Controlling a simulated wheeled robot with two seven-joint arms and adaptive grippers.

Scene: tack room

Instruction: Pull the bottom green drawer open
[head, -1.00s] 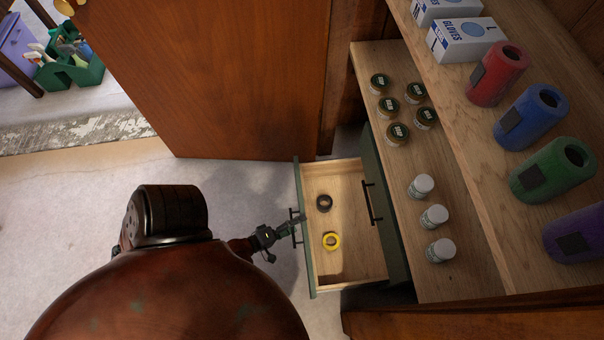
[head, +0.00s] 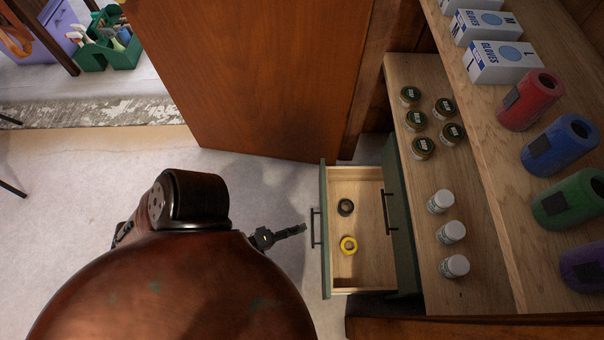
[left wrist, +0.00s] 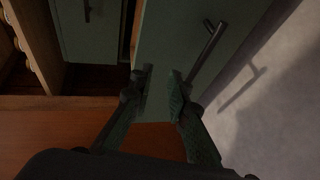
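The bottom green drawer (head: 323,245) is pulled out of the cabinet, and its pale wooden inside shows in the head view. Its dark bar handle (head: 313,228) is on the front; a bar handle on a green front shows in the left wrist view (left wrist: 208,50). My left gripper (head: 300,229) is just left of that handle, apart from it. In the left wrist view its two fingers (left wrist: 160,76) are spread with nothing between them. My right gripper is in neither view.
A brown wooden panel (head: 240,70) stands beyond. The floor left of the drawer is clear.

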